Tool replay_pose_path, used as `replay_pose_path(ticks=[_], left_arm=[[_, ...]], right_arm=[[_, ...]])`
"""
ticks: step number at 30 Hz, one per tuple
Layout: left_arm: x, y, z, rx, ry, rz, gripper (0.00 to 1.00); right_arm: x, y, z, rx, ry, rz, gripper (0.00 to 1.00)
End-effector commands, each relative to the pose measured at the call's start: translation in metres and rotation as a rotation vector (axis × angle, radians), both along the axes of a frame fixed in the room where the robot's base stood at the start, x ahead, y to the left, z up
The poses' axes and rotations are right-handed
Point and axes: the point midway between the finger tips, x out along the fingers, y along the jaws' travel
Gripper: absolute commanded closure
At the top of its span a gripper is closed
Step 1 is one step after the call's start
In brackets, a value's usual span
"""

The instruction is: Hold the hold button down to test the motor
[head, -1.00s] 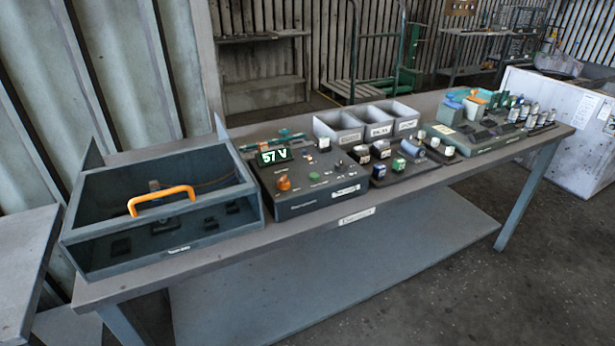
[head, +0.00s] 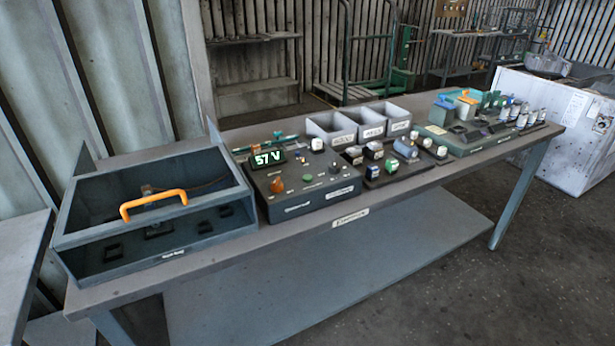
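A dark control box (head: 304,202) stands on the workbench, with a lit green display (head: 269,158) reading "57 V". Its sloped top carries an orange knob (head: 278,185), a green button (head: 307,178) and small dark and white controls. Which of these is the hold button I cannot tell; the labels are too small to read. Left of it is an open-topped test box (head: 160,262) with an orange handle (head: 153,203) and small dark fittings inside. I do not make out a motor in it. Neither of my grippers is in view.
The workbench (head: 215,257) has a bare front strip. Grey bins (head: 330,126) stand behind the control box. A tray of several small parts (head: 400,175) and a green-grey rack (head: 470,147) are to the right. A white crate (head: 560,135) stands on the floor at right.

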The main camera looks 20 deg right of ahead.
Motion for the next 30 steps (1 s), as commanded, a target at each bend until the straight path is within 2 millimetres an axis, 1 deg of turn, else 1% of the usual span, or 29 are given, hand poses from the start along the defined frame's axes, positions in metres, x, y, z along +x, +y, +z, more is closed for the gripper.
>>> replay_pose_path(ticks=[1,6,7,15,30], left_arm=[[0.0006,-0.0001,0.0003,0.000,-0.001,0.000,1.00],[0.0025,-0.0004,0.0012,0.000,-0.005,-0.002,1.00],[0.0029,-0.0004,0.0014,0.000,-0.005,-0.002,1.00],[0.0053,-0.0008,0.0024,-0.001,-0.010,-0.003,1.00],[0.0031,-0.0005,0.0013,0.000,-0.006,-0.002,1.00]], right_arm=[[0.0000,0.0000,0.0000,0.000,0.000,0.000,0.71],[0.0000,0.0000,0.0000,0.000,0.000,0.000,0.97],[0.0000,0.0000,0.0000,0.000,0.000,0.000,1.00],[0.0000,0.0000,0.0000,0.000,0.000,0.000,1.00],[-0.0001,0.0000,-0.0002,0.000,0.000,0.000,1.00]])
